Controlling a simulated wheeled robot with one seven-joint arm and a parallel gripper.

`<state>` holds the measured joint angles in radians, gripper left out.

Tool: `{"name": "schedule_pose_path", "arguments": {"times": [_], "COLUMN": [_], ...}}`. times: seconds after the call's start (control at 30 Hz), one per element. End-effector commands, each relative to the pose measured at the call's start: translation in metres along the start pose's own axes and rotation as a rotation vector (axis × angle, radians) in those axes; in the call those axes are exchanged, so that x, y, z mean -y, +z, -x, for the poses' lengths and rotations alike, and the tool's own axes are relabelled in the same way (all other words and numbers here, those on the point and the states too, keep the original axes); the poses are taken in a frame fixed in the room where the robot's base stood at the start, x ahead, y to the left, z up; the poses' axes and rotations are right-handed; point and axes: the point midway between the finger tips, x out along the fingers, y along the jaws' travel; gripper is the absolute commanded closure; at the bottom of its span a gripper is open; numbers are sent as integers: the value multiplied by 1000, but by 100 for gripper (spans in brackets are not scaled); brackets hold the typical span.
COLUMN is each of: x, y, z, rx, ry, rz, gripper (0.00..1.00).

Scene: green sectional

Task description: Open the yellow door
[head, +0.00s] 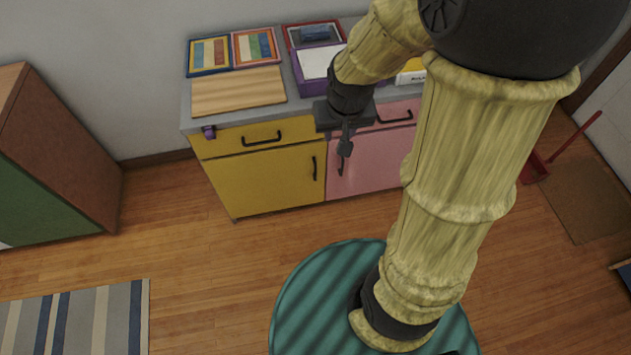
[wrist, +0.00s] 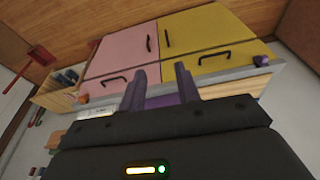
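The yellow door (head: 262,183) is the lower front of the left cabinet and looks closed. Its dark upright handle (head: 314,168) is near the door's right edge. In the wrist view the picture is turned over; the yellow door (wrist: 208,28) is at the top and its handle (wrist: 167,38) at its left edge. My gripper (head: 345,155) is above and in front of the cabinets, just right of the yellow door's handle in the head view. In the wrist view my gripper's fingers (wrist: 162,82) stand apart with nothing held between them, away from the handle.
A yellow drawer (head: 250,139) is above the door. A pink cabinet (head: 370,160) adjoins on the right. The grey countertop (head: 193,110) holds a wooden board (head: 238,91) and trays. A brown-and-green cabinet (head: 60,150) stands left. The wooden floor (head: 190,255) before the door is clear.

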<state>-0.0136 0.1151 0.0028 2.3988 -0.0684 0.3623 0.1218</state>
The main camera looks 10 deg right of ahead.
Motion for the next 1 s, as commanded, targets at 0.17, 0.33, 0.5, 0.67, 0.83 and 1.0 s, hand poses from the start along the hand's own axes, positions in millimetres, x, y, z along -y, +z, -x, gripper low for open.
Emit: {"name": "schedule_pose_path", "arguments": {"times": [0.17, 0.33, 0.5, 0.67, 0.83, 1.0], "x": [2, 5, 7, 10, 13, 16], "y": [-8, -18, -27, -36, -44, -53], "z": [-65, -112, -160, -206, -254, -303], "rx": [-14, -28, -42, -56, -71, -87], "ry": [7, 13, 18, 24, 29, 34], "rz": [-17, -33, -51, -67, -83, -101], "gripper": [67, 67, 67, 67, 67, 67]}}
